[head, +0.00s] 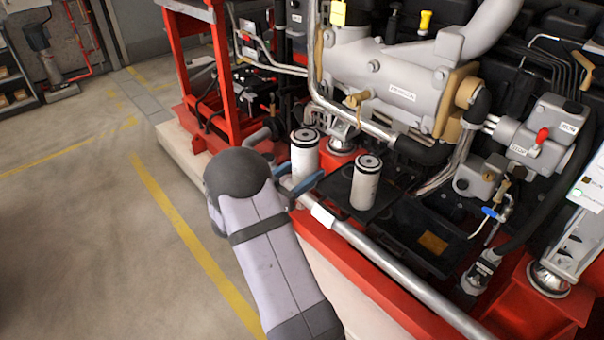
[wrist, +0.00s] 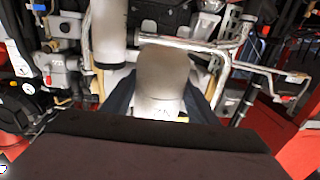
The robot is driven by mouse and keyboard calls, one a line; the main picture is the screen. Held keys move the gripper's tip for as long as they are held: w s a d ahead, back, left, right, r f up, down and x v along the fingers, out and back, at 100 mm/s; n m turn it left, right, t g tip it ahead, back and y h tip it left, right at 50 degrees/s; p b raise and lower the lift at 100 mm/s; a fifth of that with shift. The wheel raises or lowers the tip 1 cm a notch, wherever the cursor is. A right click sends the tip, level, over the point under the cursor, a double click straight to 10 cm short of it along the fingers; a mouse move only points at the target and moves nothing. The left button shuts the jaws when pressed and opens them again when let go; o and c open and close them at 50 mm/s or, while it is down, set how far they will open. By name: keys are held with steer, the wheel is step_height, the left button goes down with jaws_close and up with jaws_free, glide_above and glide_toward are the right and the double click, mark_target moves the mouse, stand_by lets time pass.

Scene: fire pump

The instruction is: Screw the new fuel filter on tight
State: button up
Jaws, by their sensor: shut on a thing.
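Two similar white filter canisters with dark ringed tops stand upright in the head view. I cannot tell by looks which is the new fuel filter. My gripper (head: 299,178) is shut on the left filter (head: 305,152), with a finger on each side of its lower part. Its base is hidden behind my gripper. In the wrist view, the held filter (wrist: 163,72) sits between the dark fingers of my gripper (wrist: 158,97). The right filter (head: 366,184) stands apart on a dark surface; it also shows in the wrist view (wrist: 108,35). No filter mount is clear to see.
A silver pipe (head: 380,266) runs along the red base's front edge beside my arm. The grey engine (head: 395,85) is behind the filters. A red frame (head: 190,70) stands at the left. A blue-handled valve (head: 494,212) is at the right. The floor at left is clear.

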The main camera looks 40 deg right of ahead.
steer(key=s+d+r+m+g+p, duration=0.25)
steer(key=r+p, duration=0.25)
steer(key=r, duration=0.4)
steer(key=s+d+r+m+g+p, duration=0.1)
steer(key=s+d+r+g+p, duration=0.2)
steer(key=r, duration=0.6)
steer(key=s+d+f+b, duration=0.95)
steer(key=s+b, duration=0.25)
steer(key=b, duration=0.2)
steer(key=s+d+f+b, duration=0.4)
steer(key=s+f+b, duration=0.2)
steer(key=s+b, duration=0.1)
steer(key=s+d+f+n+t+b, duration=0.2)
steer(key=f+b, duration=0.5)
steer(key=f, duration=0.5)
steer(key=s+d+f+n+t+b, duration=0.2)
steer(key=s+f+t+b, duration=0.2)
steer(key=f, duration=0.9)
steer(key=b, duration=0.3)
steer(key=shift+f, duration=0.25)
steer(key=shift+d, duration=0.2)
